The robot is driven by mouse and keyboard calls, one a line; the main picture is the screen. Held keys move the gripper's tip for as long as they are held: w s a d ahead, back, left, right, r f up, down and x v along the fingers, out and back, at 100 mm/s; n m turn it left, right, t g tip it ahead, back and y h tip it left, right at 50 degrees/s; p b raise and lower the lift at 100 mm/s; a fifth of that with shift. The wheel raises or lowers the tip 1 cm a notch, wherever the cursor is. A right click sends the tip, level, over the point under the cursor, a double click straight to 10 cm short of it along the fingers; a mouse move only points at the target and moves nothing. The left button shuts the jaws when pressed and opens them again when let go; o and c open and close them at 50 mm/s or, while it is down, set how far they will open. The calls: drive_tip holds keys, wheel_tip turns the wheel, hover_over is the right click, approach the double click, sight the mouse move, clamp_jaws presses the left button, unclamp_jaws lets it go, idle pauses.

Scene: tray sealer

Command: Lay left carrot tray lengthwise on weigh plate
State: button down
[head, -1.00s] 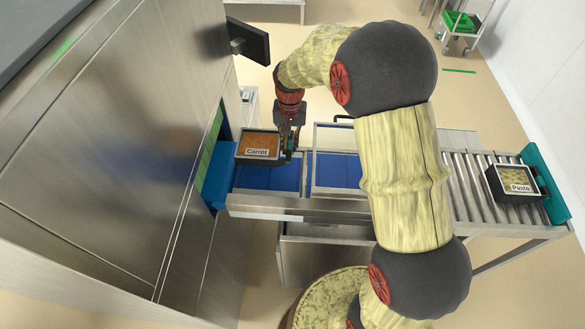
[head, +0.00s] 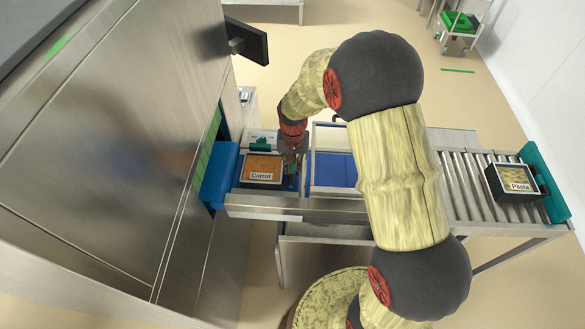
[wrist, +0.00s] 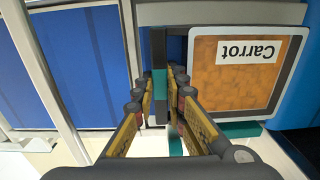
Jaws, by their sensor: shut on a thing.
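The carrot tray (head: 264,168) is a dark-rimmed tray with orange contents and a "Carrot" label. In the head view it is at the left end of the blue belt section, beside the blue machine guard. In the wrist view the tray (wrist: 245,75) fills the right side, its label upside down. The exact contact is partly hidden by the fingers. I cannot tell whether the tray's underside touches anything. I cannot clearly make out the weigh plate.
The pasta tray (head: 515,183) is on the roller conveyor (head: 462,190) at right, near a teal end piece (head: 545,185). A metal frame (head: 312,150) stands just right of my gripper. The steel machine (head: 110,150) is at left, with a dark screen (head: 247,38) above.

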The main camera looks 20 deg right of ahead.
drive_tip(key=shift+f, duration=0.15)
drive_tip(key=c, duration=1.8)
unclamp_jaws()
wheel_tip(320, 180, up, 12)
drive_tip(key=r+p, duration=0.1)
drive_tip(key=s+r+n+t, duration=0.2)
drive_tip(key=s+r+t, duration=0.1)
drive_tip(key=s+r, duration=0.85)
drive_tip(key=s+r+t, duration=0.1)
drive_tip(key=s+r, duration=0.1)
drive_tip(key=s, duration=0.2)
drive_tip(key=s+r+n, duration=0.1)
drive_tip(key=s+r, duration=0.1)
drive_tip(key=s, duration=0.2)
drive_tip(key=s+r+n+t, duration=0.1)
drive_tip(key=s+r, duration=0.2)
drive_tip(key=s, duration=0.2)
drive_tip(key=shift+t, duration=0.3)
